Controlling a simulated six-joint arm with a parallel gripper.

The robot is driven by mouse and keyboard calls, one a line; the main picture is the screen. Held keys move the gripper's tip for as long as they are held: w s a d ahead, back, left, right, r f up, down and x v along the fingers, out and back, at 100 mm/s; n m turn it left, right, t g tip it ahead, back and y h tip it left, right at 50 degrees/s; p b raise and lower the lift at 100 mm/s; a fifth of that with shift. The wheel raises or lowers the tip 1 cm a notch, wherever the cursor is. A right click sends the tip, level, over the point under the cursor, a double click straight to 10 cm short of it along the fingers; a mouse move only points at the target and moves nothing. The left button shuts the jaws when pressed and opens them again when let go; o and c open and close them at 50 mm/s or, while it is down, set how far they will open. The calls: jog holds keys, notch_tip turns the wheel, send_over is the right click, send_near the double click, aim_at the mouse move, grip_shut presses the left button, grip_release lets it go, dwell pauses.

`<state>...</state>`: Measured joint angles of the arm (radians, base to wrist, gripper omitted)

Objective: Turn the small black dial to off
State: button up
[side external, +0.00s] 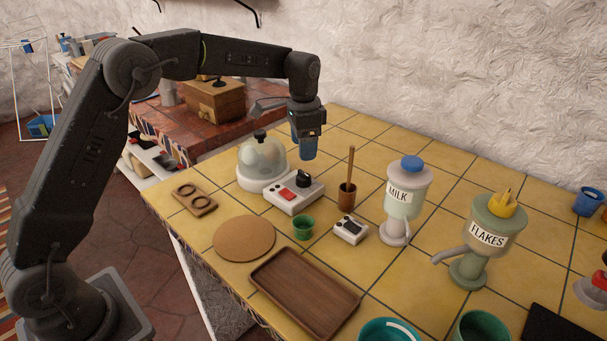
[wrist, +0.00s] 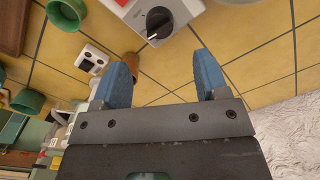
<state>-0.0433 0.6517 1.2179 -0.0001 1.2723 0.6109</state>
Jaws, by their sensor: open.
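A black dial (side external: 303,180) sits on a white control box (side external: 292,203) beside a red rocker switch (side external: 288,194). The box stands in front of a clear dome (side external: 262,155) on a white base. In the wrist view the dial (wrist: 159,22) is round, with a pale mark pointing toward the lower left. A smaller white box (side external: 351,230) with dark parts on top stands to the right; its details are too small to tell. My gripper (side external: 308,155) is open and empty, above and behind the dial box. Its blue fingers (wrist: 164,62) are apart from the dial.
A brown cup with a wooden stick (side external: 347,190) stands right of the dial box. A green cup (side external: 303,227), cork mat (side external: 244,238) and wooden tray (side external: 263,283) lie in front. Milk (side external: 405,195) and flakes (side external: 488,235) dispensers stand right. Tiles behind the brown cup are clear.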

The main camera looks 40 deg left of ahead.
aim_at(304, 173)
notch_tip(304, 173, down, 9)
jog(key=shift+r, duration=0.1)
jog(key=shift+c, duration=0.3)
jog(key=c, duration=0.9)
jog(key=shift+o, duration=0.2)
